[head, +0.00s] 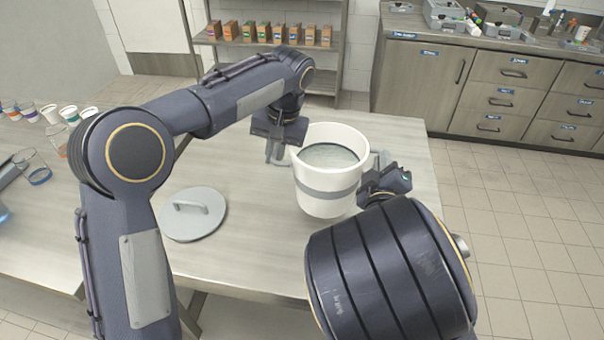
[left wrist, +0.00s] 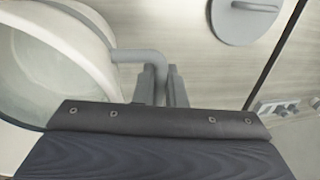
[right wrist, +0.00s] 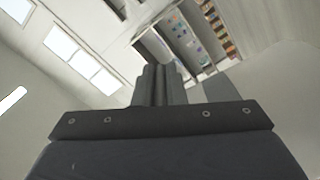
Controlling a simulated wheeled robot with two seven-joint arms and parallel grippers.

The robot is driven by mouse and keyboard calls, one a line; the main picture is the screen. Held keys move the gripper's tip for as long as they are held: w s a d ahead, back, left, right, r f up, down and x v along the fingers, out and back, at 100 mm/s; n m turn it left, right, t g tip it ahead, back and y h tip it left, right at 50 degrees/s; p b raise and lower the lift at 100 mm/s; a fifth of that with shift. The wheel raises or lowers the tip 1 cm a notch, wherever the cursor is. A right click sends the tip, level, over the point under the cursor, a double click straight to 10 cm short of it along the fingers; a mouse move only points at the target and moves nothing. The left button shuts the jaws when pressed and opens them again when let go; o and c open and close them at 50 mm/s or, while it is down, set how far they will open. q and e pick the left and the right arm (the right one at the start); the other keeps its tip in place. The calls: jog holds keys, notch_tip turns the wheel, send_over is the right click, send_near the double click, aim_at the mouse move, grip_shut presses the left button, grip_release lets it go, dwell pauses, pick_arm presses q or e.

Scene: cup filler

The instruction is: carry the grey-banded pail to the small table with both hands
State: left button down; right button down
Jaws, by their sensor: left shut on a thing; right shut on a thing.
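The white pail (head: 325,207) with a grey band is upright at the middle of the head view, above or on the table, and holds pale liquid. I cannot tell whether its base touches the table. My left gripper (head: 277,150) is shut on the pail's left grey handle, which also shows between the fingers in the left wrist view (left wrist: 130,56). My right gripper (head: 376,172) is shut on the handle on the right side; its fingers look closed in the right wrist view (right wrist: 158,86), where the grip is hard to see. I cannot make out a separate small table.
A wooden table (head: 250,255) lies under the pail. A round grey lid (head: 194,222) lies on it, left of the pail. Several cups (head: 69,114) stand far left. A shelf with small boxes (head: 278,33) and drawer cabinets (head: 510,98) stand behind. Tiled floor (head: 520,210) is clear at right.

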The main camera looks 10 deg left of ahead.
pick_arm(q)
jog(key=shift+f, duration=0.1)
